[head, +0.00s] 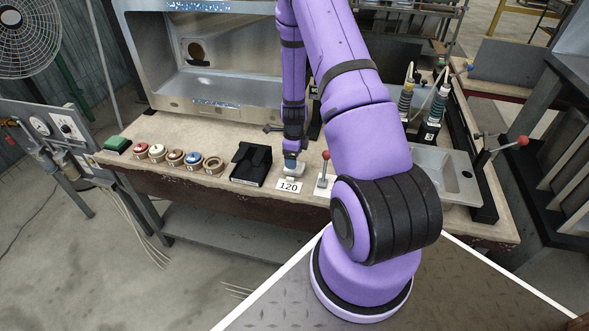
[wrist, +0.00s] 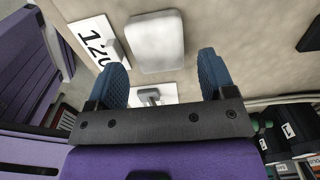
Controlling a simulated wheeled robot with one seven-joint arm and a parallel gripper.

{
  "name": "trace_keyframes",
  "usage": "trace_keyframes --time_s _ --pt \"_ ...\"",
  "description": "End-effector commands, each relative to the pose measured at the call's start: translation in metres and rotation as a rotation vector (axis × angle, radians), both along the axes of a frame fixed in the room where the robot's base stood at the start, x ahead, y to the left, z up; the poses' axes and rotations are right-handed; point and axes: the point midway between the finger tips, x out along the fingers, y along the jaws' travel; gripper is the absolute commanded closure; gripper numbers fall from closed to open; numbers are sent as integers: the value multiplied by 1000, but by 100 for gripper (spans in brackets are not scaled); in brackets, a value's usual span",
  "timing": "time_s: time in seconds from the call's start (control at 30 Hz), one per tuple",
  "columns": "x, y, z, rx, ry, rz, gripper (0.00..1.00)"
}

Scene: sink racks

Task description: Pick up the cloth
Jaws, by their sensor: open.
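A pale grey-white pad with rounded corners, probably the cloth, lies on the worktop; in the wrist view the pad (wrist: 156,42) is just beyond and between my fingertips. My gripper (wrist: 162,66) has its two blue fingers apart with nothing between them. In the head view my gripper (head: 291,157) points down over the worktop, and the pad (head: 297,170) shows only in part beneath it, behind the card marked 120 (head: 289,187). I cannot tell the height gap between fingertips and pad.
A lever with a red knob (head: 325,156) stands right of my gripper. A black box (head: 251,163) is to the left, then several round pots (head: 192,158) and a green block (head: 117,143). A steel basin (head: 452,172) is at the right, bottles (head: 437,105) behind it.

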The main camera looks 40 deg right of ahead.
Motion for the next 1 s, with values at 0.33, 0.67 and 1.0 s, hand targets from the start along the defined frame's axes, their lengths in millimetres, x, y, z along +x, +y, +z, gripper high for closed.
trace_keyframes --time_s 0.33,0.67,1.0 --pt "-5 1 -43 2 2 0 23" --pt "-4 1 -47 1 1 0 26" --pt "-4 1 -47 1 1 0 60"
